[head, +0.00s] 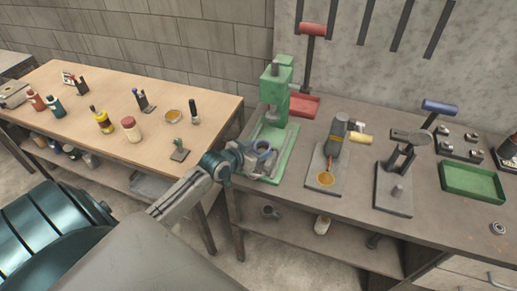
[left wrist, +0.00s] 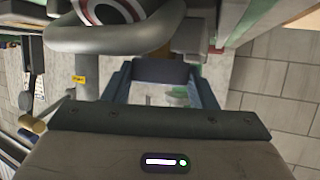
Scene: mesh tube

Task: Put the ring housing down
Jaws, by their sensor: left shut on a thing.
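The ring housing (head: 262,147) is a small blue-grey ring at the green press (head: 278,120), over the press's base in the head view. My left gripper (head: 254,152) reaches in from the left and is shut on it. In the left wrist view, my gripper's blue-grey fingers (left wrist: 162,92) run up from the wrist, with a dark band between their ends, probably the housing's side. I cannot tell whether the housing touches the press base. My right gripper is not in view.
A grey curved bar (left wrist: 110,38) lies close beyond the fingers. A wooden table (head: 80,105) with bottles is at left.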

